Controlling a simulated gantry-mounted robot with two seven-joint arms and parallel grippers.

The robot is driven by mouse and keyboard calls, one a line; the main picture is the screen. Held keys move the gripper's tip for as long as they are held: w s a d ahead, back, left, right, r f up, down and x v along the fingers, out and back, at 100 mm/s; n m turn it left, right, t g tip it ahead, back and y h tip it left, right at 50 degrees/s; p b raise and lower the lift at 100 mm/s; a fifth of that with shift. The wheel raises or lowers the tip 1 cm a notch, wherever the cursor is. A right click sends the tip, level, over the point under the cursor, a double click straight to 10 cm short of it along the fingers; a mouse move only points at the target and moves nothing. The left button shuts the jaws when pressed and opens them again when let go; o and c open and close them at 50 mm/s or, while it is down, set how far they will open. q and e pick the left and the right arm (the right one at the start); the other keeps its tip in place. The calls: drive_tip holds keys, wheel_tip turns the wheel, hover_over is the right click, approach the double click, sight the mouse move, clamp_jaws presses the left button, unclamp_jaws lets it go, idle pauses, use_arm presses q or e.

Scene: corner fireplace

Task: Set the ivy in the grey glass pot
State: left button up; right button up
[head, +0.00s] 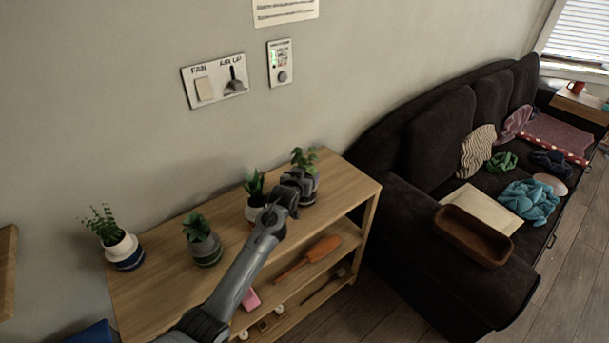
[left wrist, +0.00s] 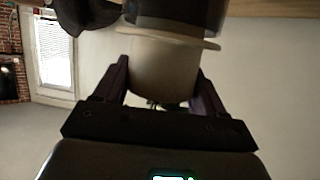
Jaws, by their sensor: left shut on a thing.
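A leafy green plant (head: 305,157), which looks like the ivy, stands upright at the right end of the wooden shelf unit, over a dark grey pot (head: 311,193). My left gripper (head: 300,184) reaches it from the front and covers part of it. In the left wrist view the gripper (left wrist: 158,92) is shut on a pale, rounded body (left wrist: 165,70), the ivy's base. A pale rim and a dark glassy part (left wrist: 175,22) lie directly beyond it. I cannot tell how deep the ivy sits in the pot. My right gripper is not in view.
Close left of my gripper is a spiky plant in a white pot (head: 254,208). A grey-green potted plant (head: 203,248) and a fern in a white-and-blue pot (head: 123,250) stand farther left. A dark sofa (head: 410,205) borders the shelf unit (head: 155,287) on the right.

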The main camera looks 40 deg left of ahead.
use_arm(q)
drive_tip(key=shift+f, duration=0.4)
drive_tip(key=o, duration=0.8)
drive_tip(key=shift+c, duration=0.2)
drive_tip(key=shift+o, duration=0.5)
